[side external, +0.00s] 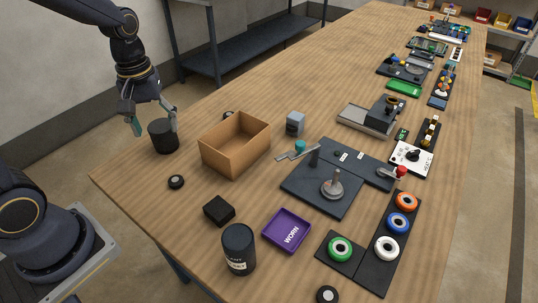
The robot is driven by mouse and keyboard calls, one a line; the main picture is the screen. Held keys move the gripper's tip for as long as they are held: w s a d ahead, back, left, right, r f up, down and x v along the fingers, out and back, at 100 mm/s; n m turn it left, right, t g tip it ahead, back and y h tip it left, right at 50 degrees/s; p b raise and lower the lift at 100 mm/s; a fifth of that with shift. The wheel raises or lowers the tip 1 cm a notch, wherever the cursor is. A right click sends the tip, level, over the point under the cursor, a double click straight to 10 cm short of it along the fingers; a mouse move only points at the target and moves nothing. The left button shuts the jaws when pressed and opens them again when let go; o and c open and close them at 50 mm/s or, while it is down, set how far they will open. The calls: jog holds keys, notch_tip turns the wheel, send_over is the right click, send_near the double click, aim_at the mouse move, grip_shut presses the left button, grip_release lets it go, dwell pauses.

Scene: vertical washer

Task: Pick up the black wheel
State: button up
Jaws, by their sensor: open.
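Several small black wheels with pale centres lie on the wooden table. One black wheel (176,181) lies flat left of the cardboard box. Another black wheel (228,114) is partly hidden behind the box. A third black wheel (327,294) lies at the near edge of the picture. My gripper (153,122) is open, pointing down at the table's left side. Its fingers are at a black cylinder (164,138), one to the left and one at its right upper edge. I cannot tell whether they touch it. The nearest wheel is clear of the fingers.
An open cardboard box (235,145) stands right of my gripper. A black block (219,210), a dark labelled canister (239,249) and a purple tray (286,231) stand nearer. Coloured wheels, including a green one (340,249), sit on black plates at right. The near-left table is clear.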

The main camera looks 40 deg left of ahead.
send_over(175, 179)
notch_tip(175, 179, down, 11)
jog(key=shift+a+f, duration=0.1)
notch_tip(175, 179, down, 6)
jog(key=c, duration=1)
